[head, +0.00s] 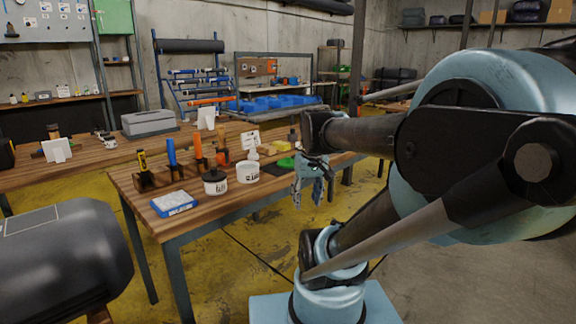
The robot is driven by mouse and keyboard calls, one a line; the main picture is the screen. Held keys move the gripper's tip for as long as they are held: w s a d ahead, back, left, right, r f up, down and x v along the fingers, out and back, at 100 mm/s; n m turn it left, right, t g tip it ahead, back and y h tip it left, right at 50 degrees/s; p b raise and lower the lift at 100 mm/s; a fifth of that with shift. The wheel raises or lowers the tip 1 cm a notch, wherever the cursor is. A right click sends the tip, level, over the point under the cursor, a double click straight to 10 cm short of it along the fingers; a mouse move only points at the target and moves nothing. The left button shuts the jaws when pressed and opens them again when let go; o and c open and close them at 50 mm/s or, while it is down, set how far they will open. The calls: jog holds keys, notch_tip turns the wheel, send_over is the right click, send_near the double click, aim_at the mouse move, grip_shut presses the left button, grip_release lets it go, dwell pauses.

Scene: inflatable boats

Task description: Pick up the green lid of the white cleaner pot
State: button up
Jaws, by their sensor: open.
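The green lid (286,162) lies on the wooden workbench (190,217), near its right end. A white pot (248,173) stands left of and a little in front of the lid, apart from it. A second white pot (215,187) with a dark top stands further left. Both have dark print too small to read, so I cannot tell which is the cleaner pot. My gripper (309,197) is open and empty, its fingers pointing down, just right of the lid in the picture. My gripper and arm hide what is directly behind them.
A wooden rack (181,175) with several upright tools stands behind the pots. A blue and white box (174,203) lies at the front left of the bench. A white bottle (253,151) stands behind the white pot. A dark cylinder (62,253) fills the lower left.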

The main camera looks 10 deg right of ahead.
jog(key=w+r+n, duration=0.2)
jog(key=w+r, duration=0.8)
jog(key=w, duration=0.4)
jog(key=n+y, duration=0.1)
jog(key=n, duration=0.2)
send_near(288, 161)
jog(key=shift+w+d+f, duration=0.1)
jog(key=shift+w+f, duration=0.2)
jog(key=shift+f, duration=0.25)
jog(key=shift+w+d+f, duration=0.1)
jog(key=shift+w+f, duration=0.2)
jog(key=shift+f, duration=0.2)
jog(key=shift+w+a+x, duration=0.15)
jog(key=shift+x, duration=1.2)
jog(key=shift+w+a+x, duration=0.1)
jog(key=shift+w+x, duration=0.1)
jog(key=shift+x, duration=1.2)
jog(key=shift+r, duration=0.1)
jog(key=shift+c, duration=0.6)
jog(key=c, duration=0.8)
